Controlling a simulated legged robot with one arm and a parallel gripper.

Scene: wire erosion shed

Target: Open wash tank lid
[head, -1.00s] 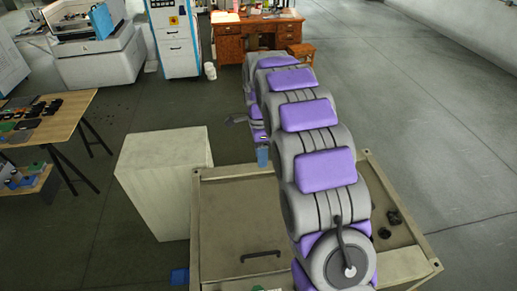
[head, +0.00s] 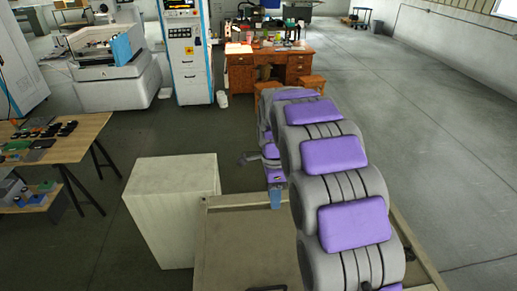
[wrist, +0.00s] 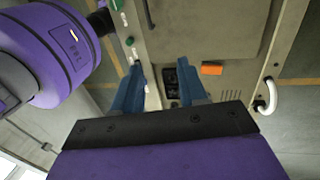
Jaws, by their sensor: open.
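A beige boxy tank with a flat lid (head: 250,245) stands at the bottom middle of the head view, partly behind my arm. A dark handle (head: 268,288) on the lid shows at the bottom edge. My gripper (head: 275,198) is beyond the tank's far edge, its blue fingers pointing down. In the wrist view my gripper (wrist: 159,88) is open, with nothing seen between its fingers. Below it is a beige panel (wrist: 215,35) with a dark recess, an orange block (wrist: 211,69) and a white curved handle (wrist: 267,97). I cannot tell whether this panel belongs to the tank.
A pale cabinet (head: 175,205) stands close to the tank's left. A wooden table (head: 75,145) with small parts is at far left. A wooden desk (head: 270,68) and a white-blue machine cabinet (head: 187,60) stand at the back. The right floor is clear.

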